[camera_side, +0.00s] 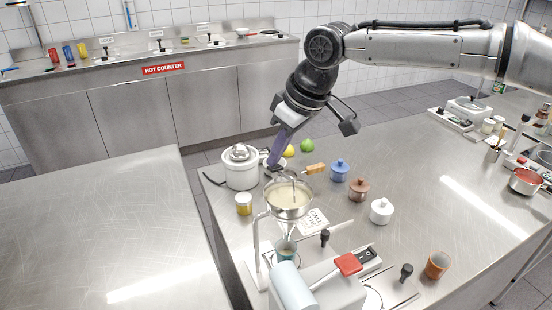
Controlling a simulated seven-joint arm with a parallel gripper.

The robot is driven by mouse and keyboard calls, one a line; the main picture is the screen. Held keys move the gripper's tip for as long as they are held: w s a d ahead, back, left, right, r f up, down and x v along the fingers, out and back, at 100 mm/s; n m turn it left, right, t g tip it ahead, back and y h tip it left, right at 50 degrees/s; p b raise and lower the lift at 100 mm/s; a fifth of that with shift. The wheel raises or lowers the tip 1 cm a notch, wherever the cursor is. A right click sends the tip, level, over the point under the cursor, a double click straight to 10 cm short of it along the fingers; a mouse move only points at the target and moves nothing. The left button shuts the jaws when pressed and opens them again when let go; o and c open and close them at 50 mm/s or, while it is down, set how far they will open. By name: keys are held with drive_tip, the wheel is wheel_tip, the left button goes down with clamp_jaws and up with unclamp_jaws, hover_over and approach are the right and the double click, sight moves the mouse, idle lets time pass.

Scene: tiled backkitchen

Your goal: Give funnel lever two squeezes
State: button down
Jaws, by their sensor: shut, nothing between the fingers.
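The funnel (289,201) is a metal bowl of pale cream liquid, held on a white stand (256,245) near the counter's front. A thin upright rod shows in the liquid. A teal cup (286,249) is beneath the funnel. My gripper (272,165) points down with purple fingers, just behind the funnel rim and right of a white lidded pot. It is shut and empty. I cannot clearly make out the funnel's lever; small dark parts by the fingertips are too small to tell apart, and I cannot tell whether the fingers touch anything.
The counter's right middle is clear.

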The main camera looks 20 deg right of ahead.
drive_tip(key=shift+r, duration=2.2)
drive_tip(key=shift+r, duration=0.1)
wheel_tip(320, 180, up, 4)
drive_tip(key=shift+f, duration=3.05)
drive_tip(key=shift+f, duration=0.15)
drive_tip(key=shift+f, duration=0.35)
drive_tip(key=shift+f, duration=0.85)
